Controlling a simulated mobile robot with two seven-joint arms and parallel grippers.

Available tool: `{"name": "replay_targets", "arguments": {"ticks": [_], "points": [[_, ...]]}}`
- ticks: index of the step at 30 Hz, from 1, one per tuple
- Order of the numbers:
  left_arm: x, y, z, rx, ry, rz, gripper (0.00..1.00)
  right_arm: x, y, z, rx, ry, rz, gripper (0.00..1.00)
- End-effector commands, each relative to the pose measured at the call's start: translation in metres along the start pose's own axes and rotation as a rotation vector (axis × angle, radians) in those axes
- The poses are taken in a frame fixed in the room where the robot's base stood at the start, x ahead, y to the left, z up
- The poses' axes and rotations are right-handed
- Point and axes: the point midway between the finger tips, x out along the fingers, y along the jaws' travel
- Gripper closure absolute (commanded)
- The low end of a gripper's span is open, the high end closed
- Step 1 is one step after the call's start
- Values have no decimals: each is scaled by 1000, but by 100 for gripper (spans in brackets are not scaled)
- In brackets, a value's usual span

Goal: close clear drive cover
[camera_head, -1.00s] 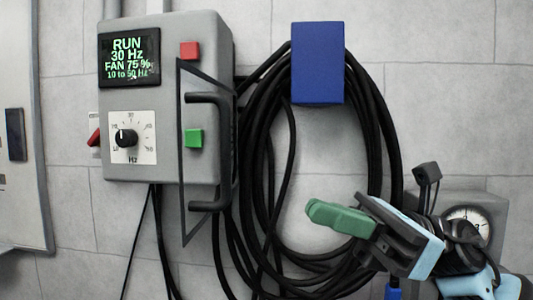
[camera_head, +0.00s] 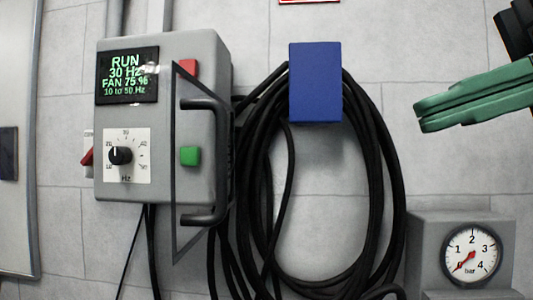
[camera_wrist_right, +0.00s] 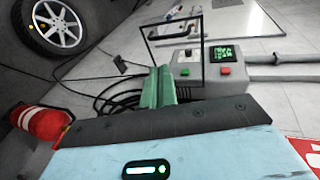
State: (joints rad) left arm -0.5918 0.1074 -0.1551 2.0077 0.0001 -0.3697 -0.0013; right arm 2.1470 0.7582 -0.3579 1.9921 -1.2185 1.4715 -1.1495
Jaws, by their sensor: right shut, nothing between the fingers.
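The clear drive cover (camera_head: 173,160) is a thin see-through panel with a dark frame. It stands swung open, out from the front of the grey drive box (camera_head: 112,190), seen at a steep angle. A black bar handle (camera_head: 205,219) shows with it in the head view. The open cover frame (camera_wrist_right: 146,45) also shows in the right wrist view, beside the box. My right gripper (camera_head: 422,114), with green fingers, is shut and empty, well right of the cover and apart from it. Its fingers (camera_wrist_right: 158,86) show in the wrist view. My left gripper is not in view.
Black cable coils (camera_head: 385,170) hang from a blue block (camera_head: 315,82) between the box and my right gripper. A grey gauge unit (camera_head: 425,245) stands at lower right. The wrist view shows a red extinguisher (camera_wrist_right: 42,121) and a wheel (camera_wrist_right: 57,25).

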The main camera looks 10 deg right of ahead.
Motion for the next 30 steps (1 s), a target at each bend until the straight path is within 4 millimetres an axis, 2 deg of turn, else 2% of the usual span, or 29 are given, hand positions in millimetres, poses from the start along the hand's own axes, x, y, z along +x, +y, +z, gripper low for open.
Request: {"name": "replay_targets", "arguments": {"ticks": [4, 8, 24, 30], "points": [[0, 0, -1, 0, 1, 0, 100, 3, 0, 0, 1, -1, 1, 100], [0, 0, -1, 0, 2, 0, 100, 14, 0, 0, 1, -4, 3, 100], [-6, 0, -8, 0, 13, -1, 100, 109, -3, 2, 1, -7, 1, 100], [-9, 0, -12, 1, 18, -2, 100, 130, -11, 2, 1, -5, -1, 100]]}}
